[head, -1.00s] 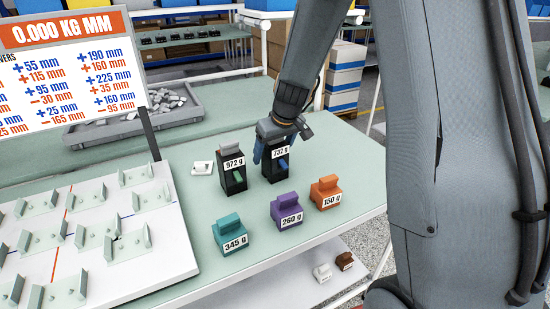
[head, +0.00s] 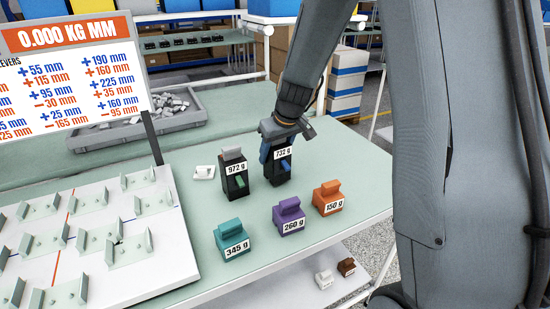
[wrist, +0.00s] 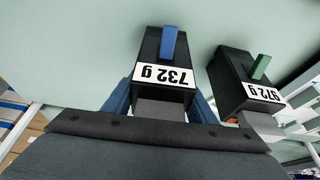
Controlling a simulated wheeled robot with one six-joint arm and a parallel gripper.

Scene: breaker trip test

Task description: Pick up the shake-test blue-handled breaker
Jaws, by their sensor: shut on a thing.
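The blue-handled breaker (head: 279,170) is a black block labelled 732 g on the bench, with its blue lever facing front. In the wrist view, this breaker (wrist: 160,45) sits between the blue fingers of my gripper (wrist: 160,103). My gripper (head: 276,150) comes down from above and is shut on its upper part. The breaker looks upright and slightly raised, though any gap under it is hard to see. The green-handled breaker (head: 235,186), labelled 972 g, stands just left of it, apart from it.
Teal (head: 232,242), purple (head: 289,217) and orange (head: 328,198) blocks stand in front. A small white piece (head: 204,172) lies left of the green-handled breaker. A white board (head: 110,265) with metal brackets and a sign (head: 75,70) reading 0.000 KG MM stand at left.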

